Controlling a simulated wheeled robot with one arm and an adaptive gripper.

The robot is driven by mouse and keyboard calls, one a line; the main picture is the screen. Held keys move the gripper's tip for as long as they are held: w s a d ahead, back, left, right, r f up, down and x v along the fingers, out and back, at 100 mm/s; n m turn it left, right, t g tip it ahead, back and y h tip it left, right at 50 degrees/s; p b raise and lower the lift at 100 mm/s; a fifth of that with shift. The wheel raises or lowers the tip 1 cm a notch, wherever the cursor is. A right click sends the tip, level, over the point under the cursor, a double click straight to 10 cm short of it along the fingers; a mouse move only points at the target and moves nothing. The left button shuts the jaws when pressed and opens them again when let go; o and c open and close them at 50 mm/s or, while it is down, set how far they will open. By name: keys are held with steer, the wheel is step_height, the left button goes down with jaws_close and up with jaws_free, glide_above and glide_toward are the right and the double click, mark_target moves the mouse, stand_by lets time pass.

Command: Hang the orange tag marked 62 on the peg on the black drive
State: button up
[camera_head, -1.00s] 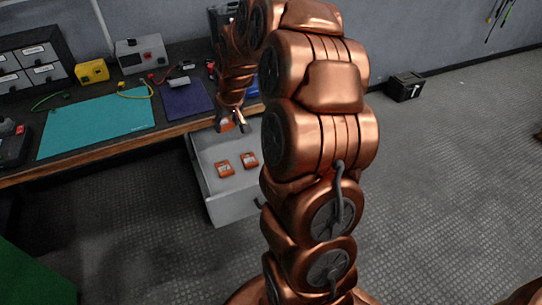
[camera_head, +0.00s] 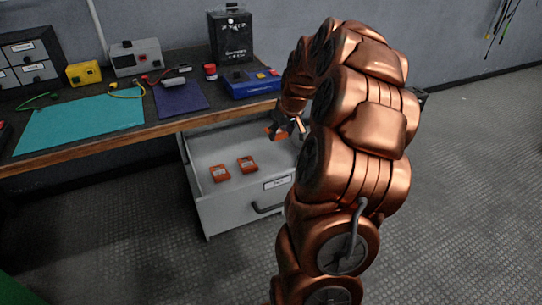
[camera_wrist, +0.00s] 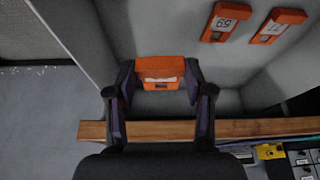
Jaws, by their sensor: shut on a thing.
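My gripper (camera_head: 290,127) is over the back right part of the open drawer. In the wrist view my gripper (camera_wrist: 158,84) is shut on an orange tag (camera_wrist: 158,68), with a finger on each side. This held tag (camera_head: 273,132) is partly hidden by the fingers in the head view, and its number cannot be read. A black box with white writing (camera_head: 230,38), likely the black drive, stands upright at the back of the bench, left of my arm and apart from my gripper. A small light fitting shows at its top; I cannot tell whether it is the peg.
Two other orange tags (camera_head: 219,173) (camera_head: 247,164) lie in the grey drawer (camera_head: 228,212) below the bench (camera_head: 100,153). A blue device (camera_head: 250,85) and a small red-topped item (camera_head: 210,72) sit before the black box. A teal mat (camera_head: 80,122) lies left.

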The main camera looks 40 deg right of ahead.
mark_target(279, 161)
steer(key=shift+f, duration=0.1)
steer(key=shift+f+b, duration=0.95)
steer(key=shift+f, duration=3.75)
steer(key=shift+f, duration=0.2)
steer(key=o, duration=0.8)
steer(key=shift+o, duration=0.2)
steer(key=p+v, duration=0.1)
steer(key=v, duration=0.6)
steer(key=shift+a+r+p, duration=0.4)
steer(key=shift+a+r, duration=0.1)
